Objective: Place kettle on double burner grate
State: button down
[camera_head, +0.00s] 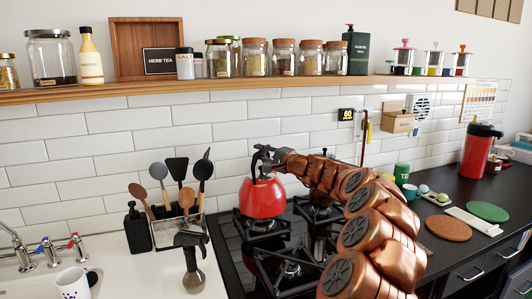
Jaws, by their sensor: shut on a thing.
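The red kettle (262,200) is upright at the back left of the black gas hob. My gripper (265,158) is at the top of the kettle, shut on its dark handle. The kettle is over the back left burner of the black double burner grate (258,268). Part of that burner shows just under the kettle's base. I cannot tell whether the base touches the grate or is slightly above it. My copper-coloured arm reaches in from the lower right and hides the right part of the hob.
A utensil holder (165,232) and a dark soap bottle (137,230) stand left of the hob. A dark-handled tool (192,262) stands close to the hob's left edge. A wooden shelf (150,91) with jars runs above. The front left burner (290,270) is clear.

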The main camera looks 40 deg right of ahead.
jog(key=shift+w+d+r, duration=0.15)
jog(key=shift+w+d, duration=0.1)
jog(key=shift+w, duration=0.2)
jog(key=shift+w+d, duration=0.1)
jog(key=shift+w, duration=0.1)
jog(key=shift+f, duration=1.9)
jog(key=c, duration=1)
grip_release()
jog(key=shift+f, duration=0.15)
jog(key=shift+c, duration=0.2)
jog(key=shift+s+r, duration=0.1)
jog(key=shift+r, duration=0.1)
jog(key=v, duration=1.2)
jog(key=shift+b, duration=0.4)
